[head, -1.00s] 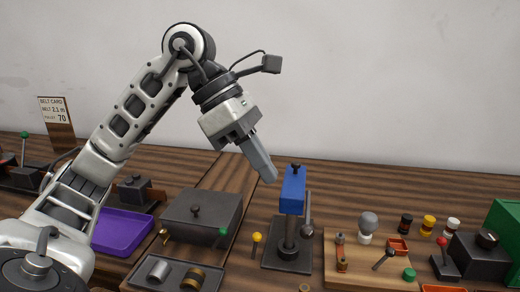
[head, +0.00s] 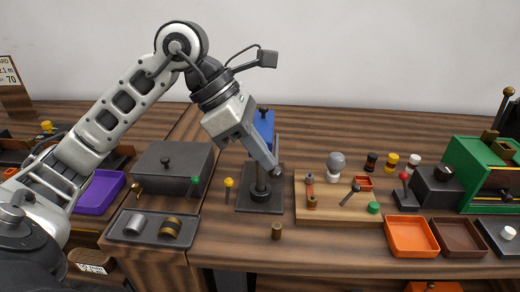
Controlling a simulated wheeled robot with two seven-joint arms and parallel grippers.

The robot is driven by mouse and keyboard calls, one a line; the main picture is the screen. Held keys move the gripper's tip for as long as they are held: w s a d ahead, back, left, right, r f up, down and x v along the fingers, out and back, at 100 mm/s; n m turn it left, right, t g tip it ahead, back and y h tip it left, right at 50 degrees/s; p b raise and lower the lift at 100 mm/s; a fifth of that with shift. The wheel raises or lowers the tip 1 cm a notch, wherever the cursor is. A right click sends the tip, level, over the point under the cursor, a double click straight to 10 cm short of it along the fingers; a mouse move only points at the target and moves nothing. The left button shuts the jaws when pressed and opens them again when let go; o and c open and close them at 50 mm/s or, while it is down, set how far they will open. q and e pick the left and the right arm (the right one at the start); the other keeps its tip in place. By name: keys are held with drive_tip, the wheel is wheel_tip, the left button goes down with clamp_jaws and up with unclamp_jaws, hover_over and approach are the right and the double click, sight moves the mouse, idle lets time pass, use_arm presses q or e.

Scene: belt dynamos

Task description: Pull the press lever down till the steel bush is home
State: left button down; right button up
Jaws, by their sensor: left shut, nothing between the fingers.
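The press has a blue head (head: 264,124), a post and a dark base plate (head: 260,206); it stands upright on the bench. My left gripper (head: 276,174) reaches in front of the press from the upper left. Its fingers are shut and empty, with the tips low by the press's right side, just above the base. They and the gripper body hide the lever and part of the blue head. I cannot tell whether the tips touch the lever. The steel bush cannot be made out at the press. My right gripper is out of view.
A tray (head: 112,231) with a silver and a brass cylinder lies front left, beside a dark lidded box (head: 172,172). A small brass piece (head: 277,231) stands before the press. A wooden board (head: 335,213) with small parts is close right. The bench front is mostly clear.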

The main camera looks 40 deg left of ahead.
use_arm(q)
drive_tip(key=f+b, duration=0.1)
drive_tip(key=s+f+t+b, duration=0.1)
drive_tip(key=b, duration=0.1)
drive_tip(key=shift+d+f+y, duration=0.15)
drive_tip(key=shift+d+y, duration=0.05)
drive_tip(key=shift+y, duration=0.2)
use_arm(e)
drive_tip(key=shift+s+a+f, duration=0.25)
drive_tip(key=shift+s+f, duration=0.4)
use_arm(q)
drive_tip(key=shift+w+r+p, duration=0.15)
drive_tip(key=shift+r+p, duration=0.55)
drive_tip(key=shift+r, duration=0.15)
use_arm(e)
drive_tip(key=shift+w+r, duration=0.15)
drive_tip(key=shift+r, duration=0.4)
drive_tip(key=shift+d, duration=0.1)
use_arm(q)
drive_tip(key=w+a+p+v, duration=0.1)
drive_tip(key=p+v, duration=0.1)
drive_tip(key=v, duration=1.2)
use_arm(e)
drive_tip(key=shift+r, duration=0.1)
